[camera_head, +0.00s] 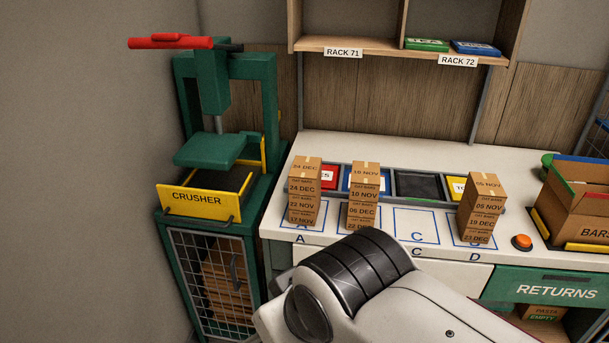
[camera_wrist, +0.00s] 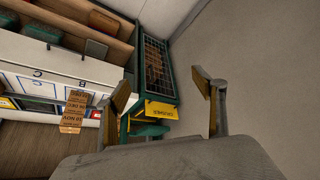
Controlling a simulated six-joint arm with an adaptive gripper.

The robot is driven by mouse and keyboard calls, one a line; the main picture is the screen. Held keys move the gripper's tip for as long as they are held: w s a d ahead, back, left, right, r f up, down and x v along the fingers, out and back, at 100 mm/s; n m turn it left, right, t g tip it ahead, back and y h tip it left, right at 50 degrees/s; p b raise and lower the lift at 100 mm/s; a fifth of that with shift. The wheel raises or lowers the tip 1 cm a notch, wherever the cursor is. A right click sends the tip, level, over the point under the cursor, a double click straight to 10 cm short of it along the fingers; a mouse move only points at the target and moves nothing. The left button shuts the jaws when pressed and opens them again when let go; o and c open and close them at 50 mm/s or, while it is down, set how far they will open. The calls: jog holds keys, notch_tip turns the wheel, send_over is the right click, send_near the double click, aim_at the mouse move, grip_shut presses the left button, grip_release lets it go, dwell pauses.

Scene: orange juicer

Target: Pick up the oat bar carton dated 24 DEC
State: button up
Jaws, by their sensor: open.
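The 24 DEC carton (camera_head: 304,175) is a brown box on top of the stack at spot A, in the head view. Its date shows on its top and front. It rests on cartons dated 22 NOV (camera_head: 303,204) and 17 NOV (camera_head: 301,218). My gripper (camera_wrist: 162,88) is open and empty in the wrist view, its two fingers wide apart and clear of any carton. The head view shows my arm but not the gripper. A carton stack (camera_wrist: 75,110) shows upside down left of the fingers in the wrist view; its dates are hard to read there.
A stack topped by 10 NOV (camera_head: 364,178) stands at B; another topped by 05 NOV (camera_head: 486,190) stands at D. Spot C (camera_head: 417,222) is bare. The green crusher (camera_head: 205,195) stands left of the counter. An orange button (camera_head: 521,242) is at right.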

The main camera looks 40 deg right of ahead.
aim_at(303, 178)
jog(key=shift+w, duration=0.1)
jog(key=w+d+r+m+t+h, duration=0.1)
jog(key=w+d+m+t, duration=0.15)
jog(key=w, duration=1.05)
jog(key=w+d+r+m+t+h, duration=0.1)
jog(key=w+d+t, duration=0.25)
jog(key=w, duration=0.95)
jog(key=w+d+f+m+t+h, duration=0.1)
jog(key=w+d+m+h, duration=0.25)
jog(key=w+d, duration=0.5)
jog(key=shift+s+d+f+m+h, duration=0.3)
jog(key=shift+d+f+h, duration=0.85)
jog(key=shift+d, duration=0.9)
jog(key=shift+s+d+f+m+h, duration=0.15)
jog(key=shift+d+f+m+h, duration=0.2)
jog(key=shift+d+f+h, duration=1.3)
jog(key=shift+s+d+f+m+h, duration=0.3)
jog(key=shift+d+h, duration=0.55)
jog(key=shift+d, duration=1.65)
jog(key=shift+w, duration=0.1)
jog(key=shift+x, duration=1.3)
